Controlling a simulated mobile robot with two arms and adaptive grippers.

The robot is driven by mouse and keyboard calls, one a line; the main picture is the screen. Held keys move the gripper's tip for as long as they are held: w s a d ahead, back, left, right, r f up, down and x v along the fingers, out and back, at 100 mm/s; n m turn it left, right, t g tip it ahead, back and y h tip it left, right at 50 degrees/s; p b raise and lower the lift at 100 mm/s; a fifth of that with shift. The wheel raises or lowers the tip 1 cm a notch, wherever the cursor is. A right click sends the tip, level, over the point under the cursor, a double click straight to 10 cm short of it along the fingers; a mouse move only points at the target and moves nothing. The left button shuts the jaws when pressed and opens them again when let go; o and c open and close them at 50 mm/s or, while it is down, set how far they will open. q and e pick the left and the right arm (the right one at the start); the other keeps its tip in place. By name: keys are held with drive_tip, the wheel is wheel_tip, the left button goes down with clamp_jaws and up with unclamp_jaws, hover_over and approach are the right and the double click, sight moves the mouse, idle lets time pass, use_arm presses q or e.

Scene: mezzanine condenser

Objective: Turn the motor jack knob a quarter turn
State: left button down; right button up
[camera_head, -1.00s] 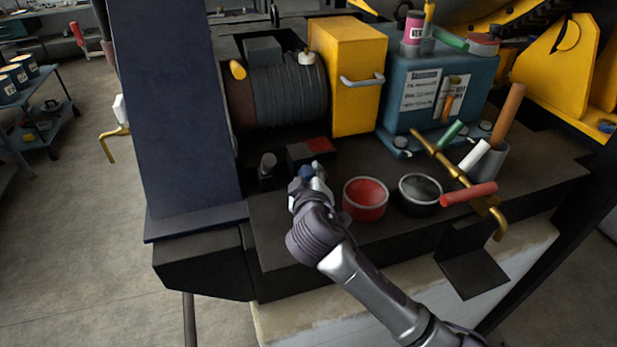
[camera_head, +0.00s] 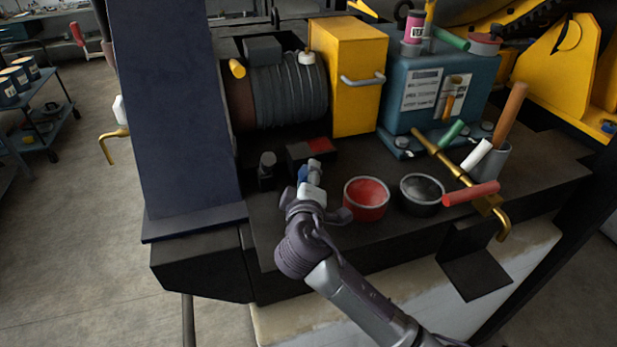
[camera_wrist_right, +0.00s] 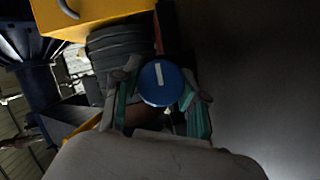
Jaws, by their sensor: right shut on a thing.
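The motor jack knob is a round blue knob (camera_wrist_right: 161,84) with a white line across its top, near the middle of the right wrist view. The line stands nearly upright in that view. My right gripper (camera_wrist_right: 158,97) has a finger on each side of the knob and is shut on it. In the head view a little of the blue knob (camera_head: 303,174) shows at the tip of my right gripper (camera_head: 311,176), in front of a small black block with a red top. The gripper hides most of the knob there. My left gripper is not in view.
A red bowl (camera_head: 366,199) and a black bowl (camera_head: 421,194) stand just right of my gripper. A small dark post (camera_head: 267,168) is to its left, near the blue-black column (camera_head: 175,120). The yellow box (camera_head: 347,80) and ribbed motor (camera_head: 290,95) stand behind.

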drive_tip(key=o, duration=1.1)
drive_tip(key=shift+o, duration=0.2)
drive_tip(key=s, duration=0.4)
drive_tip(key=s+r, duration=0.1)
drive_tip(key=s, duration=0.7)
drive_tip(key=shift+a+r, duration=0.25)
drive_tip(key=shift+r, duration=0.15)
drive_tip(key=shift+w, duration=0.1)
